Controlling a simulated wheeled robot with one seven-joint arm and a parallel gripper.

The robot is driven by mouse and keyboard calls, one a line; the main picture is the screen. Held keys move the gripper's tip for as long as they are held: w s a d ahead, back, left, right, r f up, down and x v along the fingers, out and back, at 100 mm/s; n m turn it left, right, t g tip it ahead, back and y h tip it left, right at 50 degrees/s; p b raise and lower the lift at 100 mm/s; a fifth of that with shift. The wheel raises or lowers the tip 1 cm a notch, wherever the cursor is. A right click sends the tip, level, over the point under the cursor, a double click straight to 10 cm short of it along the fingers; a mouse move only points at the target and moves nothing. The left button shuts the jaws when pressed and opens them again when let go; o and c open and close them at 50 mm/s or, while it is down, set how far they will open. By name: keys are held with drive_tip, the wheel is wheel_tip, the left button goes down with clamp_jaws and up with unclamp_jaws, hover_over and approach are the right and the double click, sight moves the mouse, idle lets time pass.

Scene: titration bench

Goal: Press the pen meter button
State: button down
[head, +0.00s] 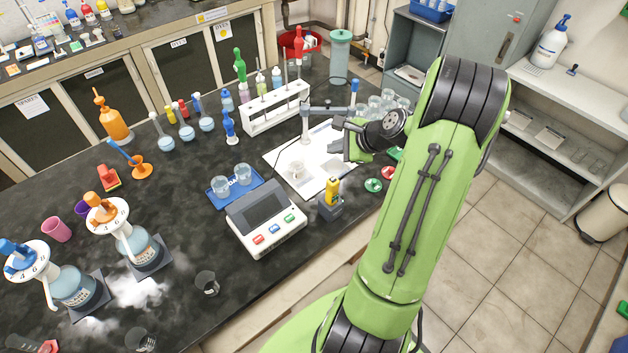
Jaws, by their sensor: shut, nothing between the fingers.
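The yellow pen meter (332,188) stands upright in a small dark grey holder (329,208) near the front edge of the black bench. Its button is too small to make out. My gripper (347,143) is shut and empty, beyond the pen meter and a little to its right in the picture. It is over the right part of a white sheet, apart from the pen meter.
A bench meter (266,221) with red, blue and green buttons stands left of the pen meter. An electrode stand (305,122) is close to my gripper. A white rack (275,108) stands behind. Red and green dishes (373,185) lie to the right.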

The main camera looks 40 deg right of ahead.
drive_tip(key=d, duration=0.1)
drive_tip(key=b, duration=0.8)
hover_over(336, 182)
wheel_tip(336, 182, down, 9)
drive_tip(key=shift+a+r, duration=0.1)
drive_tip(key=shift+w+f, duration=0.1)
drive_tip(key=shift+f, duration=0.25)
idle(1.3)
drive_tip(key=shift+f, duration=0.35)
drive_tip(key=shift+f+b, duration=0.5)
drive_tip(key=shift+f, duration=0.05)
idle(0.7)
drive_tip(key=shift+r+p, duration=0.9)
drive_tip(key=shift+r, duration=0.05)
